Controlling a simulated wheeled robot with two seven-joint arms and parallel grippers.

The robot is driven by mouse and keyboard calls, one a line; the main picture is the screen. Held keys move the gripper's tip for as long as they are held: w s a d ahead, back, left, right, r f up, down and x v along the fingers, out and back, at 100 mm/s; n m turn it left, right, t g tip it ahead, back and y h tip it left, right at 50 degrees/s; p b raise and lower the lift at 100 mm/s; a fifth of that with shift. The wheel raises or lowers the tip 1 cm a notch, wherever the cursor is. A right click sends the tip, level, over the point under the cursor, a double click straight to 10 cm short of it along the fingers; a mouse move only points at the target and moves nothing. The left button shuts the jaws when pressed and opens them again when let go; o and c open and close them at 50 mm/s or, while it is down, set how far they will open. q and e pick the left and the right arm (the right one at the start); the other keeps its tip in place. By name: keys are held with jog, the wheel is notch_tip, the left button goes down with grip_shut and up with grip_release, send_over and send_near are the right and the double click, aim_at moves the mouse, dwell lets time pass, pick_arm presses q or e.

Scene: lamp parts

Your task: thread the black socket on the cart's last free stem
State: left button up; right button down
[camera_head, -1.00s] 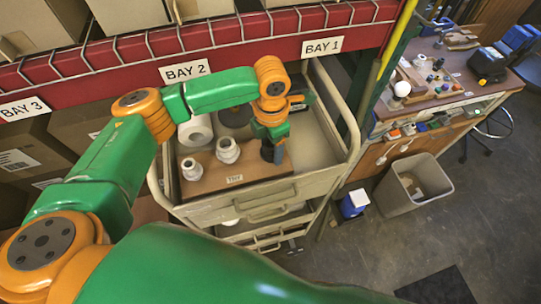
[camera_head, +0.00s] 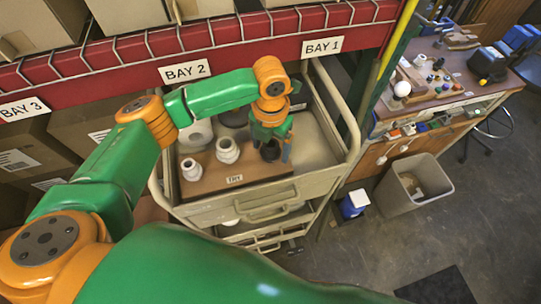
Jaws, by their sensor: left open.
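The cart (camera_head: 248,210) stands below the shelf, with a brown board (camera_head: 210,183) on its top. Two white sockets (camera_head: 228,149) and (camera_head: 191,169) stand on the board's left part. The black socket (camera_head: 270,150) is at the board's right side, directly under my left gripper (camera_head: 272,138). My left gripper points down and is open around or just above the black socket; the fingers partly hide it. Any stem beneath the black socket is hidden. My right gripper is not in view.
A white roll-like part (camera_head: 196,135) and a dark round part (camera_head: 233,115) lie at the back of the cart. The cart's right top is bare. A red shelf beam (camera_head: 225,38) runs behind. A grey bin (camera_head: 413,185) and a workbench (camera_head: 450,90) stand to the right.

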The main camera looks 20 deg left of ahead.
pick_arm(q)
jog(key=n, duration=0.6)
jog(key=shift+n, duration=0.3)
jog(key=n, duration=0.7)
jog(key=shift+a, duration=0.1)
grip_shut()
jog(key=m, duration=0.6)
jog(key=shift+m, duration=0.4)
jog(key=m, duration=0.6)
jog(key=shift+m, duration=0.4)
